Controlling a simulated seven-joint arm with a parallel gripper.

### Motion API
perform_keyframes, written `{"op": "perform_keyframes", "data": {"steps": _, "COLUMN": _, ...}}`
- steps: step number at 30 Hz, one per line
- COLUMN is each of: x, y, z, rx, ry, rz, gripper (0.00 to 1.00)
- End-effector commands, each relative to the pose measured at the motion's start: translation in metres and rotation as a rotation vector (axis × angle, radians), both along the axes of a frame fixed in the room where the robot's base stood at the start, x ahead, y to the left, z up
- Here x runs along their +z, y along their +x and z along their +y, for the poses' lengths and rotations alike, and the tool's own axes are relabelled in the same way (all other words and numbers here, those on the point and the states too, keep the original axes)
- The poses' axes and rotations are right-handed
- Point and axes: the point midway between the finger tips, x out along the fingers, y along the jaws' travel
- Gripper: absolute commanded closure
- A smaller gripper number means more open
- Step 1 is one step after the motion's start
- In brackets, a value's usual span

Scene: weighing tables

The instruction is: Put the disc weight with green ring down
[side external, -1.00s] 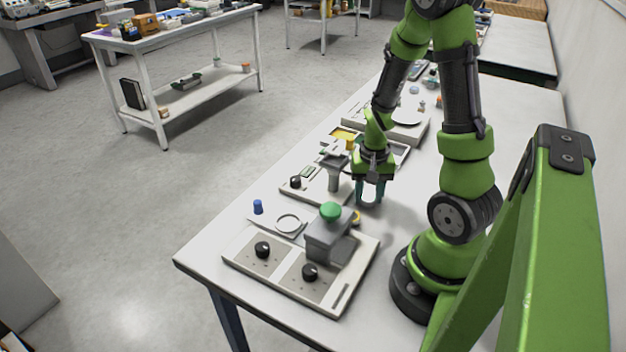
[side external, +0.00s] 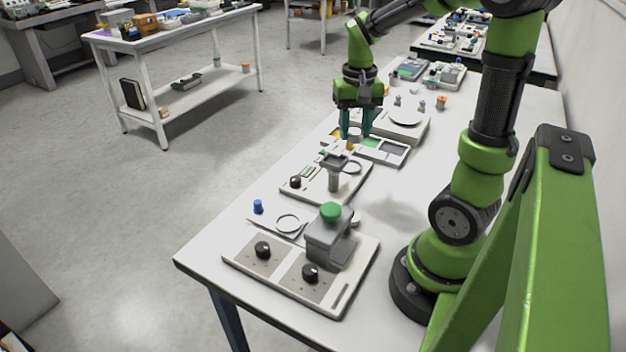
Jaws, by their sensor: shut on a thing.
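My gripper (side external: 356,135) is in the middle of the side external view, pointing down above the tray with coloured compartments (side external: 405,158). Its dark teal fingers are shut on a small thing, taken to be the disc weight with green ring. The fingers hide most of it, and its ring cannot be made out. The tray shows a purple-grey area at its right and yellow and green patches below the fingers. I cannot tell whether the held weight touches anything.
A device with a round white pan (side external: 405,116) stands behind the tray. In front are a grey stand (side external: 334,178), a grey block with a green knob (side external: 330,211), a blue weight (side external: 258,206) and a panel with black knobs (side external: 283,286). The table's right middle is clear.

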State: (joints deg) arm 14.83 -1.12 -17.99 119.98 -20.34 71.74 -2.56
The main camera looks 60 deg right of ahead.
Motion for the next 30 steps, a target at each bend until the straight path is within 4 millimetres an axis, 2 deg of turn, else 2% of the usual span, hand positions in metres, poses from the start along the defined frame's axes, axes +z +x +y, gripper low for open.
{"op": "perform_keyframes", "data": {"steps": 1, "x": 0.017, "y": 0.020, "z": 0.004, "rx": 0.051, "ry": -0.004, "rz": -0.006, "gripper": 1.00}}
{"op": "perform_keyframes", "data": {"steps": 5, "x": 0.058, "y": 0.064, "z": 0.025, "rx": 0.181, "ry": -0.004, "rz": -0.004, "gripper": 1.00}}
{"op": "perform_keyframes", "data": {"steps": 9, "x": 0.098, "y": 0.107, "z": 0.061, "rx": 0.312, "ry": -0.003, "rz": -0.003, "gripper": 1.00}}
{"op": "perform_keyframes", "data": {"steps": 15, "x": 0.137, "y": 0.148, "z": 0.119, "rx": 0.461, "ry": -0.001, "rz": 0.000, "gripper": 1.00}}
{"op": "perform_keyframes", "data": {"steps": 21, "x": 0.148, "y": 0.168, "z": 0.159, "rx": 0.552, "ry": 0.001, "rz": 0.002, "gripper": 1.00}}
{"op": "perform_keyframes", "data": {"steps": 23, "x": 0.148, "y": 0.168, "z": 0.165, "rx": 0.565, "ry": 0.002, "rz": 0.002, "gripper": 1.00}}
{"op": "perform_keyframes", "data": {"steps": 26, "x": 0.145, "y": 0.160, "z": 0.170, "rx": 0.580, "ry": 0.001, "rz": 0.002, "gripper": 1.00}}
{"op": "perform_keyframes", "data": {"steps": 30, "x": 0.126, "y": 0.143, "z": 0.173, "rx": 0.643, "ry": 0.003, "rz": 0.004, "gripper": 1.00}}
